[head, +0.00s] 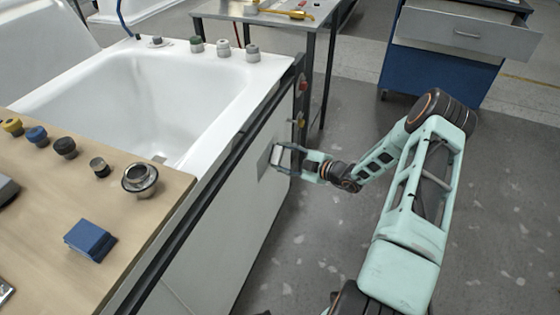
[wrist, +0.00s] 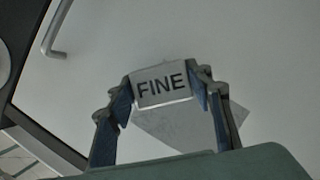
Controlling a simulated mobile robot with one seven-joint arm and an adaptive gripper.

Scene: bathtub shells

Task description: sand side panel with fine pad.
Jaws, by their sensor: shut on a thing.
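The white side panel (head: 235,215) of the bathtub faces right in the head view and fills most of the wrist view (wrist: 230,40). A grey, dull patch (head: 264,168) shows on it; the wrist view also shows this patch (wrist: 185,125). My gripper (head: 283,156) is at the panel, shut on a light grey pad marked "FINE" (wrist: 162,86). The pad sits between both fingertips, in front of the patch's upper edge in the wrist view. I cannot tell whether the pad touches the panel.
A wooden board (head: 150,210) bears a blue block (head: 90,240), a metal drain fitting (head: 140,179) and several knobs. More knobs stand on the tub's far rim. A metal table (head: 275,18) and a blue drawer cabinet (head: 435,75) stand behind.

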